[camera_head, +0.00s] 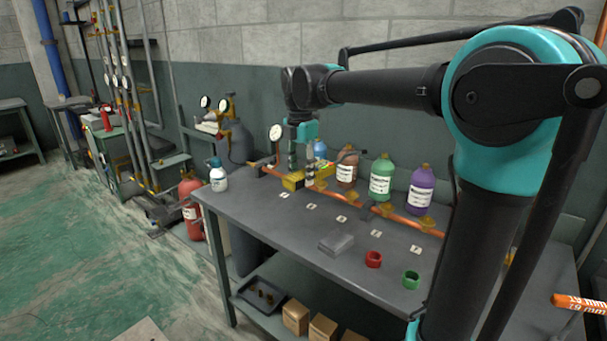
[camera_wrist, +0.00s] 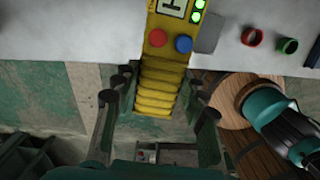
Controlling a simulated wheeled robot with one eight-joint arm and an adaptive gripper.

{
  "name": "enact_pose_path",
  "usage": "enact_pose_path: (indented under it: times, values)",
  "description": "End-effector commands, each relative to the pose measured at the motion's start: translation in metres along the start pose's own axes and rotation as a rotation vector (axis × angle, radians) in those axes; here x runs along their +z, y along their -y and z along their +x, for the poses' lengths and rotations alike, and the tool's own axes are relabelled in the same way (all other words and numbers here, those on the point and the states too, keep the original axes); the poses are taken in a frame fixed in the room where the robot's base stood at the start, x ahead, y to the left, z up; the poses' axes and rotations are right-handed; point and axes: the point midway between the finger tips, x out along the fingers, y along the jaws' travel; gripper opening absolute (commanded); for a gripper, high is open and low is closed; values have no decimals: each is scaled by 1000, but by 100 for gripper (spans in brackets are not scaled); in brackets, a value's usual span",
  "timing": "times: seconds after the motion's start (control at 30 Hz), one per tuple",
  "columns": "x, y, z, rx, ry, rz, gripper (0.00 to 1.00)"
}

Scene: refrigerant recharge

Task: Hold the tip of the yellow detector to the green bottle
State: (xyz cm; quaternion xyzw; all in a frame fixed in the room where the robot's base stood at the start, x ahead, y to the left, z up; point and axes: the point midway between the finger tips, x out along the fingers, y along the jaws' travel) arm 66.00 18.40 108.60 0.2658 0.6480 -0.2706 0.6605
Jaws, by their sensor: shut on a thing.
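My gripper (camera_head: 301,165) is shut on the yellow detector (camera_head: 293,182) above the back left of the workbench. In the wrist view the detector (camera_wrist: 157,62) has a ribbed handle between my fingers (camera_wrist: 158,105), red and blue buttons and lit green lamps. Its tip is beyond the top edge of that view. The green bottle (camera_head: 381,181) stands upright at the back of the bench, to the right of my gripper. The detector is apart from it. The green bottle is not in the wrist view.
A brown bottle (camera_head: 346,169) stands between my gripper and the green bottle; a purple bottle (camera_head: 420,192) stands right. A copper pipe (camera_head: 400,217) with valves runs in front. A red ring (camera_head: 373,259) and green ring (camera_head: 411,280) lie near the bench's front edge.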

Motion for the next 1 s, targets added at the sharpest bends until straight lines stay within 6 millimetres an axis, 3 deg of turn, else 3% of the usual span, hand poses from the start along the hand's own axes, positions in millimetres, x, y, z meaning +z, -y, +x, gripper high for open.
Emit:
enact_pose_path:
  times: [0.27,0.7,1.0]
  values:
    - [13,1,6,0,1,2,17]
    - [51,9,25,0,1,2,17]
    - [59,11,29,0,1,0,17]
